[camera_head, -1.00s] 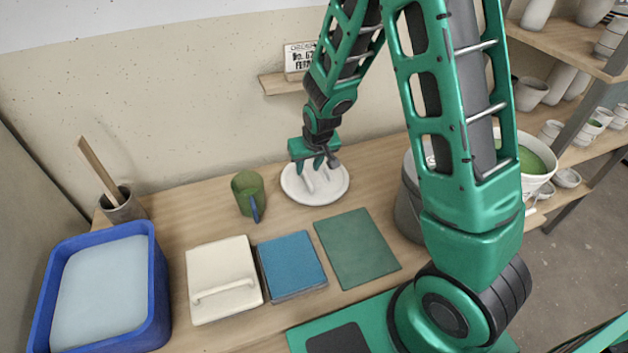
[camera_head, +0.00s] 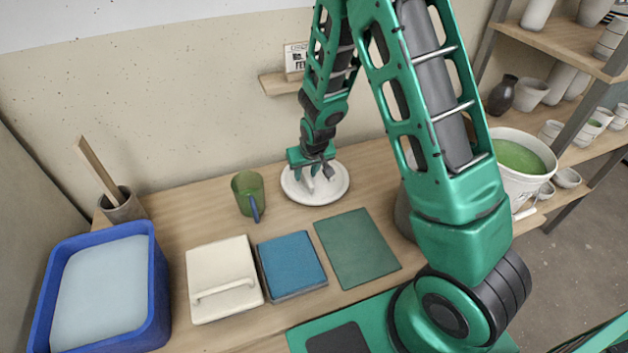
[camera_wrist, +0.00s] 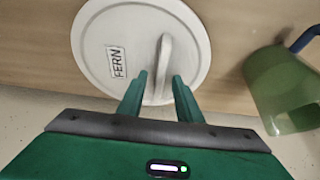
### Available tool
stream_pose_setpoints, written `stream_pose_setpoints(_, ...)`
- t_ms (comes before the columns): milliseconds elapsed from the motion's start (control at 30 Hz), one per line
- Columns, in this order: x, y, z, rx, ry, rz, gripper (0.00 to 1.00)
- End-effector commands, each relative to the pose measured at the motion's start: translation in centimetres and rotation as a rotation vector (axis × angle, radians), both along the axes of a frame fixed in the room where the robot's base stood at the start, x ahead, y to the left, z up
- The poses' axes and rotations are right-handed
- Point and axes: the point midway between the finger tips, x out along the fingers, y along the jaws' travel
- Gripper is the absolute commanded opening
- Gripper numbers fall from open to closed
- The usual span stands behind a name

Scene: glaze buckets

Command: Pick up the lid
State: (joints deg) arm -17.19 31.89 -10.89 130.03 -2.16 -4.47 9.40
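A round white lid (camera_head: 339,188) lies flat on the wooden table near the wall. The wrist view shows the lid (camera_wrist: 93,68) with a raised bar handle (camera_wrist: 163,62) and a "FERN" label. My gripper (camera_head: 320,177) is over the lid and points down. In the wrist view my gripper (camera_wrist: 159,80) is open, with one finger on each side of the near part of the handle. Gaps show between the fingers and the handle. The head view does not show clearly how far down the fingertips reach.
A green mug (camera_head: 247,192) stands just left of the lid. In front are a cream slab with a handle (camera_head: 222,280), a blue tile (camera_head: 291,264) and a green tile (camera_head: 357,248). A blue tub (camera_head: 157,290) is at left. A green-filled bucket (camera_head: 520,185) stands at right, beside shelves.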

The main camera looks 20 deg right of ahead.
Motion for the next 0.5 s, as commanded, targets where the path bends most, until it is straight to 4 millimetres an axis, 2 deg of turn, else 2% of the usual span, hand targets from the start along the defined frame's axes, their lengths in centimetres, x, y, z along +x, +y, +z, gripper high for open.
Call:
stream_pose_setpoints(300,-0.03,-0.02,-0.38,0.0,0.001,0.0,0.32)
stream_pose_setpoints(433,-0.02,0.0,-0.34,0.0,0.001,0.0,0.01)
stream_pose_setpoints(500,-0.02,0.0,-0.34,0.0,0.001,0.0,0.0)
